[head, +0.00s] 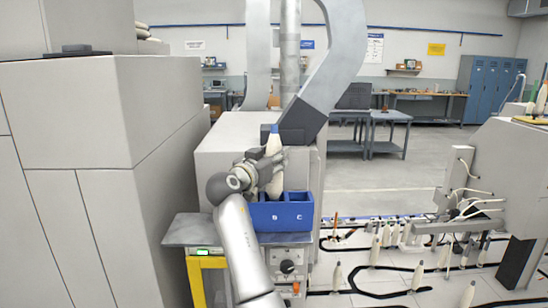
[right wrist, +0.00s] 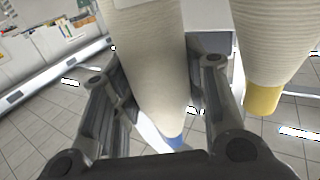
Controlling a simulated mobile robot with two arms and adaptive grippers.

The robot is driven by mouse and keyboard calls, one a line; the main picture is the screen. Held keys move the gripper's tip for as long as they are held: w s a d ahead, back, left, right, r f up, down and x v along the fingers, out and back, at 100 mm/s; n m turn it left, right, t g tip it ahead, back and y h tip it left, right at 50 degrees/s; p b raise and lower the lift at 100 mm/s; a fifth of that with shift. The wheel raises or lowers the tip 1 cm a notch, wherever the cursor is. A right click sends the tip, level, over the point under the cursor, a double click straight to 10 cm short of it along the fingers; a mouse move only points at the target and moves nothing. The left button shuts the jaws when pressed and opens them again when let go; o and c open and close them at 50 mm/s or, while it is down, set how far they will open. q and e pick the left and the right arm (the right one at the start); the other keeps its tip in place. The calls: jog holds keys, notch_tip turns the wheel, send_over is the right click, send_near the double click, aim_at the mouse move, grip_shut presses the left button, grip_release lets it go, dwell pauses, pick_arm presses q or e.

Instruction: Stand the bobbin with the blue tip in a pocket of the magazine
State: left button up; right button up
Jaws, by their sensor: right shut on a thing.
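The bobbin with the blue tip (head: 273,146) is a pale cream cone, close to upright with its blue tip at the top in the head view. My right gripper (head: 266,173) is shut on it. In the right wrist view the same bobbin (right wrist: 150,75) lies between the two fingers (right wrist: 160,105). The blue magazine (head: 283,216), with pockets lettered B and C, is just below the gripper. My arm covers its left part. My left gripper is not in view.
A second bobbin with a yellow tip (right wrist: 263,98) is close beside the fingers in the right wrist view. A large grey cabinet (head: 110,140) stands at the left. Several bobbins stand along a machine (head: 410,240) at the right. Open floor (head: 380,170) lies beyond.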

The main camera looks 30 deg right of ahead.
aim_at(271, 187)
jog(key=shift+f+b, duration=3.55)
jog(key=shift+f, duration=0.35)
jog(key=o, duration=1.1)
jog(key=shift+s+d, duration=0.1)
jog(key=shift+s, duration=0.05)
jog(key=shift+o, duration=0.2)
jog(key=shift+f, duration=0.1)
jog(key=v, duration=1.2)
jog(key=shift+r, duration=0.25)
